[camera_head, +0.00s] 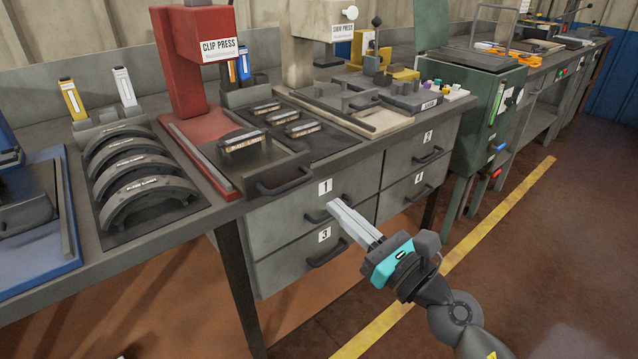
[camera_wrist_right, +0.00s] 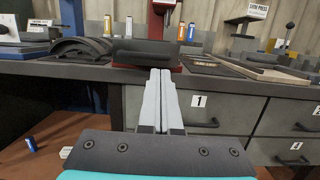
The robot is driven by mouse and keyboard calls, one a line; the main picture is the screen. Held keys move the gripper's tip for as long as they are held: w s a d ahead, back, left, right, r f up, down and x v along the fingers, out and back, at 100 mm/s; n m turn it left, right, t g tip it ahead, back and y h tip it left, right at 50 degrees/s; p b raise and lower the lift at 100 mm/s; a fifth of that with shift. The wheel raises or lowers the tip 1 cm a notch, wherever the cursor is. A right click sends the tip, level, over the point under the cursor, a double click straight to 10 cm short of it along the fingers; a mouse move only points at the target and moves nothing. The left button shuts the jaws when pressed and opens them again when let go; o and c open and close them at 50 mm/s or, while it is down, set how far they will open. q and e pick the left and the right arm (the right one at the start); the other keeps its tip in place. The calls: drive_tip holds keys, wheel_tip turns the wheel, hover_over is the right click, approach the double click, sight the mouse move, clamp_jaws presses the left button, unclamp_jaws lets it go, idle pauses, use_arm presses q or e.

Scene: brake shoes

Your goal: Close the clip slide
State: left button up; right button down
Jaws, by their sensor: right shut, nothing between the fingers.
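The red clip press (camera_head: 200,45) stands on the bench. Its dark clip slide (camera_head: 262,172) lies at the press's foot, with its black handle (camera_head: 285,180) at the bench's front edge. A block with a light-coloured side (camera_head: 243,141) sits on the slide. My right gripper (camera_head: 335,205) is shut and empty, in front of the bench, to the right of the handle and lower in the head view. In the right wrist view the shut fingers (camera_wrist_right: 160,75) point towards the black handle (camera_wrist_right: 145,52); contact cannot be made out. My left gripper is not in view.
Drawer fronts (camera_head: 285,220) with handles are below the bench top, close to my right gripper. Curved brake shoes (camera_head: 140,180) rest in a rack on the left. A dark tray (camera_head: 320,140) with several small blocks lies beside the slide. The floor in front is clear.

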drive_tip(key=x, duration=0.5)
drive_tip(key=shift+p, duration=0.35)
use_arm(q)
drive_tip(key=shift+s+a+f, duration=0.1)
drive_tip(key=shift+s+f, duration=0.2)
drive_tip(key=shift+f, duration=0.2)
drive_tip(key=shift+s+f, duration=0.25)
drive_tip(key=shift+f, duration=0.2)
use_arm(e)
drive_tip(key=shift+w+a, duration=0.35)
drive_tip(key=shift+w, duration=0.1)
